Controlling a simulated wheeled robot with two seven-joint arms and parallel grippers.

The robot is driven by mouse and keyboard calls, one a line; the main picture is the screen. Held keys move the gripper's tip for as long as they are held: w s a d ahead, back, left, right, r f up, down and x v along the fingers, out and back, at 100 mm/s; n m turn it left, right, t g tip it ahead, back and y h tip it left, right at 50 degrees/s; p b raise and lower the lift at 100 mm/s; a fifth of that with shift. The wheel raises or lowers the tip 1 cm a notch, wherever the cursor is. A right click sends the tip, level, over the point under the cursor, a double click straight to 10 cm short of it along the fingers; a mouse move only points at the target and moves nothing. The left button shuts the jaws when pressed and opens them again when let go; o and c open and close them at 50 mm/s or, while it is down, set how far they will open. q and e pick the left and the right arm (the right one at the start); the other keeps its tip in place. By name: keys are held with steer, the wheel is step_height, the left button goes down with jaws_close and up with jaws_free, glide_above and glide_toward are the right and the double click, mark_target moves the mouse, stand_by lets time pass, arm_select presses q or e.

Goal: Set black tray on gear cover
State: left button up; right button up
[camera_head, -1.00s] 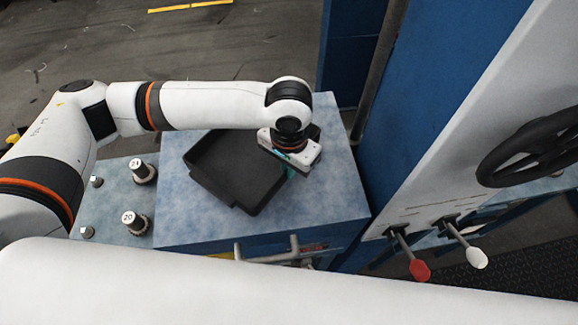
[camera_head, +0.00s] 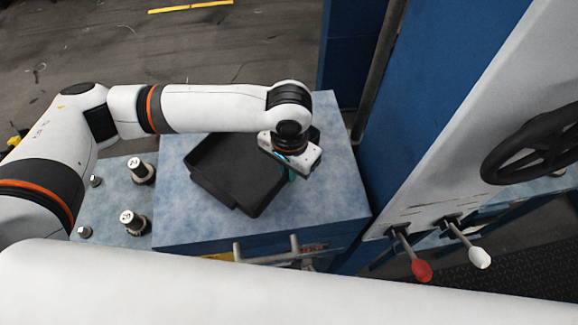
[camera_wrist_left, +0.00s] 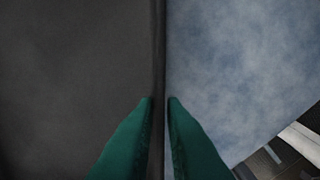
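The black tray (camera_head: 238,178) is at the blue-grey top of the gear cover (camera_head: 335,190), turned at an angle to its edges. I cannot tell whether its underside touches the surface. My left gripper (camera_head: 291,172) is at the tray's right side, partly hidden under the wrist. In the left wrist view, the green fingertips (camera_wrist_left: 160,100) close on the thin tray wall (camera_wrist_left: 159,40), with the tray's dark floor (camera_wrist_left: 70,70) to the left and the cover's surface (camera_wrist_left: 235,60) to the right. My right gripper is not in view.
A lower ledge to the left carries several metal posts, including two with numbered caps (camera_head: 143,170). A blue machine with a black handwheel (camera_head: 535,145), a red lever (camera_head: 421,270) and a white lever (camera_head: 480,258) stands to the right. A metal handle (camera_head: 295,245) sits on the cover's front.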

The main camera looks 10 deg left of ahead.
arm_select(q)
steer(key=o, duration=0.4)
steer(key=shift+c, duration=0.2)
steer(key=shift+r, duration=0.1)
step_height(320, 180, up, 12)
steer(key=b, duration=0.2)
stand_by(0.3)
